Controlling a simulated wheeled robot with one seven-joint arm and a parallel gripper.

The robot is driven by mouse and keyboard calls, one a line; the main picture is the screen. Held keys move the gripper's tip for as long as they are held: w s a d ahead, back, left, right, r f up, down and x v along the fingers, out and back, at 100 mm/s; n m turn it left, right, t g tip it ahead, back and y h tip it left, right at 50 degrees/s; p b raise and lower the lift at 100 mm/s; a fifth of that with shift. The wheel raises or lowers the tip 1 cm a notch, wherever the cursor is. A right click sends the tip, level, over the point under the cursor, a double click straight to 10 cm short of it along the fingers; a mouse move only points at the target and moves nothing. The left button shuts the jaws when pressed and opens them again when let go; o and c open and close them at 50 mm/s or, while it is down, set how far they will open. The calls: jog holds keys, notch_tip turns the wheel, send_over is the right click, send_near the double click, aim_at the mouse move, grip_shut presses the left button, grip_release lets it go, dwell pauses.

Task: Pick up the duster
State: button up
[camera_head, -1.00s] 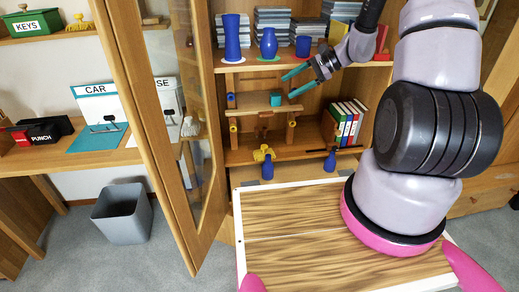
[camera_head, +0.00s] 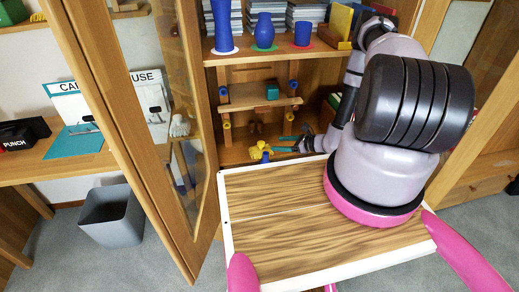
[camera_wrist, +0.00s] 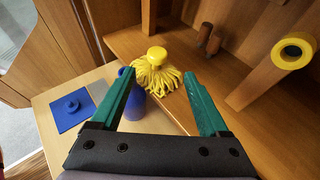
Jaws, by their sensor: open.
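The duster (camera_head: 261,150) is a yellow, mop-like thing with a round knob and loose strands. It sits at the front of the cabinet's lower shelf. In the wrist view the duster (camera_wrist: 156,74) stands just beyond the fingertips, roughly centred between them. My gripper (camera_head: 290,143) has teal fingers and reaches in from the right at shelf level, close to the duster. In the wrist view my gripper (camera_wrist: 160,76) is open, its fingers apart with nothing held. Whether a finger touches the strands I cannot tell.
A blue bottle (camera_wrist: 137,108) stands by the left finger, near the duster. Blue vessels (camera_head: 265,32) stand on the shelf above. The open glass door (camera_head: 170,120) is at the left.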

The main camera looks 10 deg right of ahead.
aim_at(261, 142)
jog(key=x, duration=1)
jog(key=shift+s+a, duration=0.1)
jog(key=shift+a, duration=0.1)
jog(key=shift+r, duration=0.1)
grip_shut()
